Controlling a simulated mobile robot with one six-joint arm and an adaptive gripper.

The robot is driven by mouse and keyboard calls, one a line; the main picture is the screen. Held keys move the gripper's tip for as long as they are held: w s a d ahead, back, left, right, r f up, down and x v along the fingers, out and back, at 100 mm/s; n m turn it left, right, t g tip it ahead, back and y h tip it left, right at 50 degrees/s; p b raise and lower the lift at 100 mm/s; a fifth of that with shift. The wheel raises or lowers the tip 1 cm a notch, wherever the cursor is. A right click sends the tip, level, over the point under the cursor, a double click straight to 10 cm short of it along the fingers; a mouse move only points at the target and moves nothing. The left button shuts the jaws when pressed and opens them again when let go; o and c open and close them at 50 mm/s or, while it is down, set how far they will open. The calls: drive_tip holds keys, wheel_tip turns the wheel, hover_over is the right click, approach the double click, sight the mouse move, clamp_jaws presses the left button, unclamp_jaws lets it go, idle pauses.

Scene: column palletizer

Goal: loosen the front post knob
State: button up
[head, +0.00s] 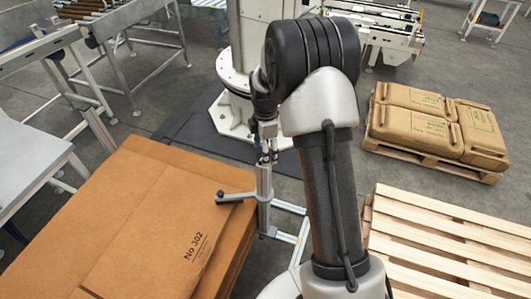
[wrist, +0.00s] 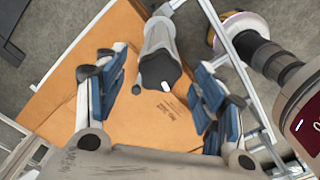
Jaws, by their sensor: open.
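The post (head: 264,187) stands upright at the right edge of the brown carton in the head view, with a side arm ending in a dark ball. In the wrist view the grey post (wrist: 160,36) carries a dark knob (wrist: 158,68) with a white mark on top. My gripper (wrist: 160,88) is open, with one blue-padded finger on each side of the knob and gaps showing between. In the head view my gripper (head: 267,146) is above the post, and the knob's top is hard to make out there. I cannot tell how far the fingers reach down beside it.
The brown carton (head: 165,225) fills the lower left. A metal frame (head: 290,225) runs right of the post. An empty wooden pallet (head: 440,245) is at lower right, and a pallet of brown sacks (head: 425,125) stands behind it. Roller conveyors (head: 105,25) are at upper left.

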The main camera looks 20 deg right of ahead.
wheel_tip(320, 180, up, 10)
idle(0.3)
drive_tip(key=shift+r, duration=0.1)
